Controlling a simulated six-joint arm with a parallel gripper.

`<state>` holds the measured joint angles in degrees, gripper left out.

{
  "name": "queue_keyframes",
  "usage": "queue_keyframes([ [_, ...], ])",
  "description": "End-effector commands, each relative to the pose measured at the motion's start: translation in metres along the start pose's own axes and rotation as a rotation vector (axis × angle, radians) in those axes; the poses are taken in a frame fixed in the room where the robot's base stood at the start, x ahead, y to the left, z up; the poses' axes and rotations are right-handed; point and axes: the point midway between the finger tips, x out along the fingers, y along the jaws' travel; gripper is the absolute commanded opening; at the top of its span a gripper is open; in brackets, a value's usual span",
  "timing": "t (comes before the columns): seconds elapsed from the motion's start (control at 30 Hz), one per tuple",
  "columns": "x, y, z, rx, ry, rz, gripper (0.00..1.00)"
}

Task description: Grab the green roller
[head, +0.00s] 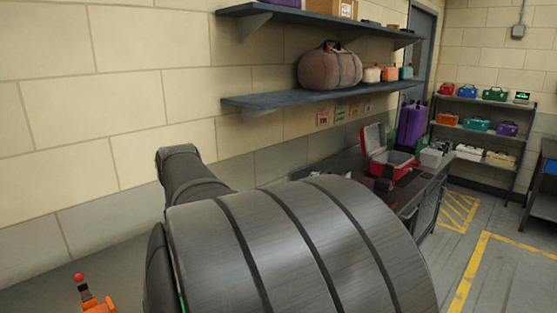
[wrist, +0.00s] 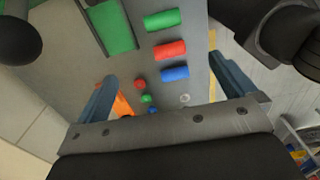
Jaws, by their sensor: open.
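The green roller (wrist: 162,20) lies on a grey surface at the top of the wrist view. Below it in the picture lie a red roller (wrist: 170,50) and a blue roller (wrist: 175,73), in a row and apart from each other. My gripper (wrist: 162,68) is open with nothing between its fingers. Its fingers spread to either side of the row, and the green roller shows beyond their tips. The height between gripper and rollers is hard to tell. In the head view my arm fills the middle, and neither gripper nor rollers show.
A green panel (wrist: 112,30) lies left of the green roller. Small red (wrist: 140,84), green (wrist: 146,99) and clear (wrist: 185,99) round pieces sit near the gripper's base. An orange item with a red knob (head: 80,277) stands lower left. A wall shelf (head: 300,96) holds a bag.

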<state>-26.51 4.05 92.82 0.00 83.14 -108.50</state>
Motion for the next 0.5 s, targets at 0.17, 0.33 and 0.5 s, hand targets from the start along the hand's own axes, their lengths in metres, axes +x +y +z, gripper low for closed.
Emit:
queue_keyframes([
  [0.17, 0.0, 0.0, 0.0, 0.0, 0.0, 0.0, 1.0],
  [0.33, 0.003, 0.0, 0.0, 0.0, 0.0, -0.001, 1.0],
  [0.5, 0.049, -0.003, 0.003, 0.001, 0.002, -0.006, 1.0],
])
